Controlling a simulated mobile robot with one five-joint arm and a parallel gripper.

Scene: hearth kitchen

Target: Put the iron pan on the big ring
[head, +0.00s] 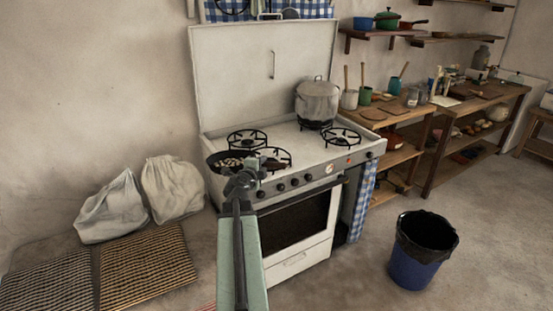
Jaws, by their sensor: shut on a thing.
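The iron pan (219,165) is dark and round, with pale pieces in it. It shows at the front left corner of the white stove top (297,148). My gripper (246,178) is shut on the pan, seemingly at its handle, which my gripper hides. A black ring (275,160) shows just right of the pan, partly hidden. Another ring (246,138) lies behind the pan, and a third (341,137) is at the front right. I cannot tell whether the pan rests on a ring or hangs just above it.
A lidded grey pot (317,101) stands on the back right ring. The stove's raised lid (262,75) stands behind the top. Knobs line the front. Pale sacks (172,188) stand left of the stove. A blue bin (422,250) stands on the floor at right.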

